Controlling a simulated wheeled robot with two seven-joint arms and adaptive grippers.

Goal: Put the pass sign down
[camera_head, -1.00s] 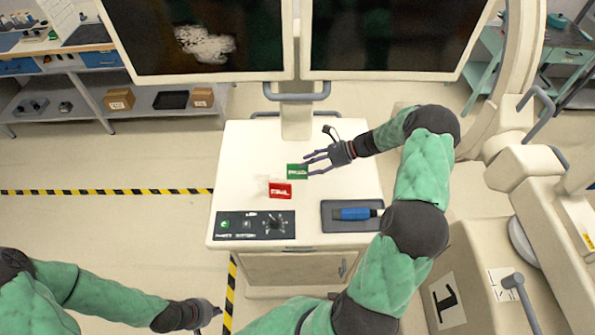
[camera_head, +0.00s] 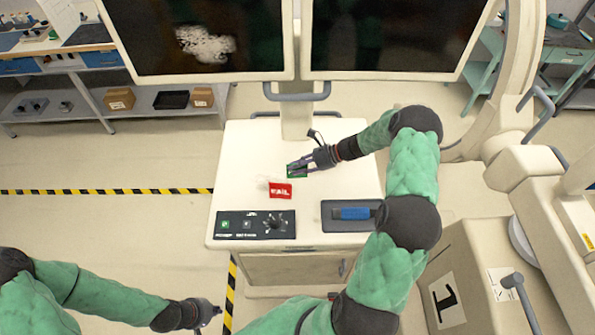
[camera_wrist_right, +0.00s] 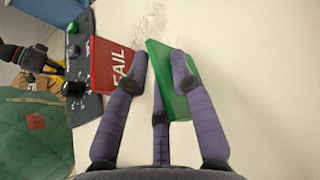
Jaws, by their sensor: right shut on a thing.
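My right gripper (camera_head: 301,168) is shut on the green pass sign (camera_head: 294,172) near the middle of the white cart top. In the right wrist view the green sign (camera_wrist_right: 168,72) sits tilted between the purple fingers (camera_wrist_right: 162,75). I cannot tell whether it touches the cart. The red FAIL sign (camera_head: 280,190) stands on the cart just in front of it and also shows left of the fingers in the right wrist view (camera_wrist_right: 107,68). My left gripper (camera_head: 213,309) hangs low left of the cart, away from the signs; its fingers are too unclear to read.
A black control panel (camera_head: 255,225) with buttons and a knob lies on the cart's front left. A dark tray (camera_head: 335,224) with a blue handled tool (camera_head: 352,213) lies front right. Two dark monitors (camera_head: 395,35) stand behind. The cart top's left back is clear.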

